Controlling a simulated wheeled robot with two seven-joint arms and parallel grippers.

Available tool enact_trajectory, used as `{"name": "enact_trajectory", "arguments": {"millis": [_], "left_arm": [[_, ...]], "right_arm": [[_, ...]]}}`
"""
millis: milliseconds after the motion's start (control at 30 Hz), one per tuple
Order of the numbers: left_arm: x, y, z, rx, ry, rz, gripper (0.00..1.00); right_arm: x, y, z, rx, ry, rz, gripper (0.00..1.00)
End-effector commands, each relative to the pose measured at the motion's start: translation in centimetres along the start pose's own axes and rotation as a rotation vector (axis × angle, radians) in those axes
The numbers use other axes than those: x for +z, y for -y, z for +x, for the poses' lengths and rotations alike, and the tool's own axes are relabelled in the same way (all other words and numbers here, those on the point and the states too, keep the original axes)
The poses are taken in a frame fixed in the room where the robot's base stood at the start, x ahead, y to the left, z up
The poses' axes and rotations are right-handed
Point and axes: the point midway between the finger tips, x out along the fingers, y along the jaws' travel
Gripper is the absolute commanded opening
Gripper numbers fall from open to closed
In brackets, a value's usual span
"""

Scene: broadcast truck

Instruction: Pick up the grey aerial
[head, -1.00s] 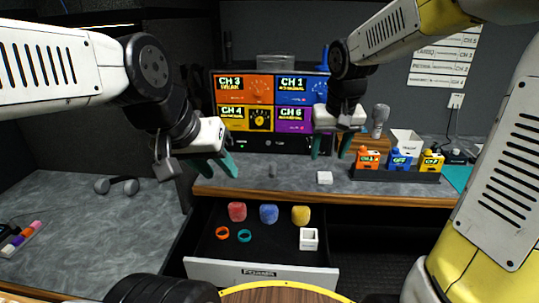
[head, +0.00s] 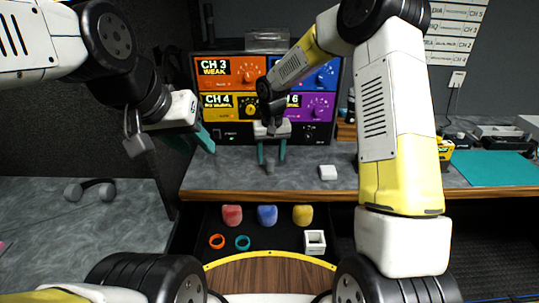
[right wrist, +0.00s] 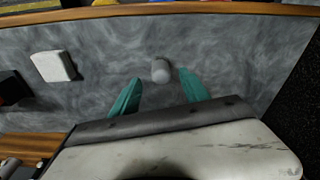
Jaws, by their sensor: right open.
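A small grey cylinder, seemingly the grey aerial (head: 269,170), stands on the grey desk top near its front edge. In the right wrist view the aerial (right wrist: 160,71) lies just beyond and between the fingertips, nearer the right finger, with no clear contact. My right gripper (head: 271,160) is open and empty, pointing down over it in the head view; it also shows in the right wrist view (right wrist: 160,88). My left gripper (head: 195,146) hangs to the left, open and empty, away from the aerial.
A white block (head: 328,173) sits right of the aerial. Behind stands a rack of coloured channel screens (head: 232,72). Below is an open drawer with red, blue and yellow pieces (head: 267,215), rings and a white square holder (head: 315,241). A headset (head: 90,190) lies on the left desk.

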Motion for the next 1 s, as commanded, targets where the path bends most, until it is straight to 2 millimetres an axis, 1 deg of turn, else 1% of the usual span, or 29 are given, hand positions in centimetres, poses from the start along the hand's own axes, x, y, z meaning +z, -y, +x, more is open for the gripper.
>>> {"name": "enact_trajectory", "arguments": {"millis": [33, 100, 233, 300, 467, 500, 567, 700, 767, 1000], "left_arm": [[0.0, 0.0, 0.0, 0.000, 0.000, 0.000, 0.36], [0.0, 0.0, 0.0, 0.000, 0.000, 0.000, 0.36], [0.0, 0.0, 0.0, 0.000, 0.000, 0.000, 0.36], [0.0, 0.0, 0.0, 0.000, 0.000, 0.000, 0.36], [0.0, 0.0, 0.0, 0.000, 0.000, 0.000, 0.36], [0.0, 0.0, 0.0, 0.000, 0.000, 0.000, 0.36], [0.0, 0.0, 0.0, 0.000, 0.000, 0.000, 0.36], [0.0, 0.0, 0.0, 0.000, 0.000, 0.000, 0.36], [0.0, 0.0, 0.0, 0.000, 0.000, 0.000, 0.36], [0.0, 0.0, 0.0, 0.000, 0.000, 0.000, 0.36]], "right_arm": [[0.1, 0.1, 0.9, -0.001, 0.005, -0.001, 0.54], [0.2, 0.2, 2.0, -0.001, 0.005, -0.001, 0.54], [0.1, 0.2, 3.7, 0.000, 0.004, 0.000, 0.54], [0.1, 0.2, 4.0, -0.001, 0.002, 0.001, 0.54], [0.1, 0.2, 4.0, -0.001, 0.000, 0.001, 0.54], [0.1, 0.2, 4.0, -0.001, 0.001, 0.000, 0.50], [0.1, 0.2, 4.0, -0.001, 0.001, 0.000, 0.38], [0.1, 0.2, 3.9, -0.001, 0.001, 0.000, 0.11], [0.1, 0.2, 3.9, -0.001, 0.001, 0.000, 0.00], [0.1, 0.2, 3.9, -0.001, 0.000, 0.000, 0.00]]}}
